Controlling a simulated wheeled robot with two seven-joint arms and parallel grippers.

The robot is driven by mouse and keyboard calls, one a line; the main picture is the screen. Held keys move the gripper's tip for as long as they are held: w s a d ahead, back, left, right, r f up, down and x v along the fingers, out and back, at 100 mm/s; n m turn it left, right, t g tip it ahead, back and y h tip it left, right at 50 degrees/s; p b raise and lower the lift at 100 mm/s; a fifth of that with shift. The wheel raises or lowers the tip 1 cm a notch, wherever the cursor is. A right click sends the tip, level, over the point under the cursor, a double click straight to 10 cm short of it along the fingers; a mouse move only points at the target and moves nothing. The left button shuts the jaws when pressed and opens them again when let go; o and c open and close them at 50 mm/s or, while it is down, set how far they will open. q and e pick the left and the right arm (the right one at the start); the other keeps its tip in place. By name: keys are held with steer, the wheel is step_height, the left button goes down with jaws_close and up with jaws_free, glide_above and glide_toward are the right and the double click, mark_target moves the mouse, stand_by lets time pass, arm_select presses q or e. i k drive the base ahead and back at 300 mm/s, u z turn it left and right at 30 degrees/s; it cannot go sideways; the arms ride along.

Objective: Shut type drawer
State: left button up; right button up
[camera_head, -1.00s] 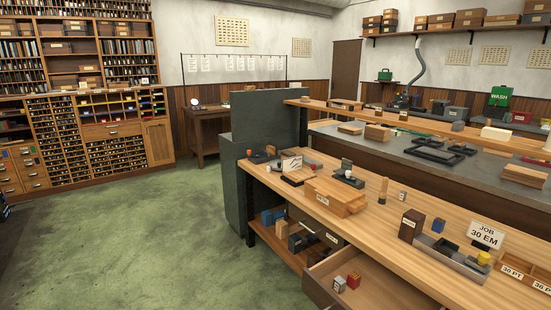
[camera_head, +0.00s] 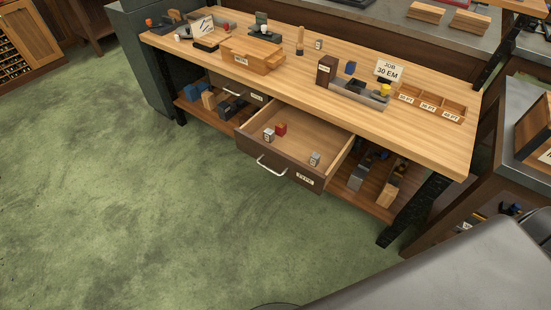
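The workbench (camera_head: 440,150) holds a wooden box (camera_head: 252,54), a job sign (camera_head: 388,70) and a divided tray (camera_head: 431,104). A second, closed drawer (camera_head: 240,91) sits left of the open one. Green floor (camera_head: 130,200) is clear in front. A grey-topped bench (camera_head: 525,100) stands at right.

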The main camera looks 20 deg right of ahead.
mark_target(300, 135)
steer(key=z, duration=1.35)
steer(key=k, duration=0.35)
steer(key=u, duration=0.5)
